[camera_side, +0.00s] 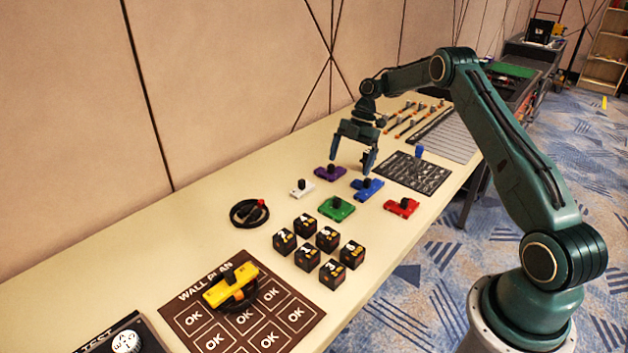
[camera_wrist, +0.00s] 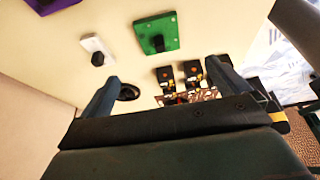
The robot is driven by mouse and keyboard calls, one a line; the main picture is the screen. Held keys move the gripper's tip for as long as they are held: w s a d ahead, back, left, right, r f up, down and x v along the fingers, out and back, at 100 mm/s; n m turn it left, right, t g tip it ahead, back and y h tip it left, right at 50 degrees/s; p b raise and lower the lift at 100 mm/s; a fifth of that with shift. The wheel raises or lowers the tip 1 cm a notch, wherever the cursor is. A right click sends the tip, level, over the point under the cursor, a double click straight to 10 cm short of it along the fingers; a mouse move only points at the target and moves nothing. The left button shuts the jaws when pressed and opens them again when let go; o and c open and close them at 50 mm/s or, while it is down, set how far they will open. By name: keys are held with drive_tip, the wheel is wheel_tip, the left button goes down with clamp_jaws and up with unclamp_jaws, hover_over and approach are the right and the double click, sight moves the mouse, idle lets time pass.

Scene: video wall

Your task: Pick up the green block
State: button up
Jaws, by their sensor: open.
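The green block (camera_side: 337,209) is a flat plate with a dark knob on top. It lies on the table in the middle of the side view, between the white block and the red block. It also shows in the wrist view (camera_wrist: 170,31), beyond my fingertips. My gripper (camera_side: 352,162) is open and empty. It hangs above the table, behind the green block and near the purple block (camera_side: 330,173) and the blue block (camera_side: 367,188). In the wrist view my gripper (camera_wrist: 162,84) has its two fingers well apart.
A white block (camera_side: 301,188) and a red block (camera_side: 402,208) lie beside the green one. Several black cubes (camera_side: 327,239) and a round black dial (camera_side: 249,212) stand in front. A yellow piece (camera_side: 231,287) sits on the brown mat (camera_side: 305,313). A dark grid panel (camera_side: 412,174) lies behind.

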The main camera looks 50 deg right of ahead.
sight(338, 198)
drive_tip(key=shift+f, duration=0.1)
drive_tip(key=shift+x, duration=4.2)
drive_tip(key=shift+x, duration=2.6)
drive_tip(key=shift+a, duration=0.1)
drive_tip(key=c, duration=1.2)
drive_tip(key=shift+r, duration=0.2)
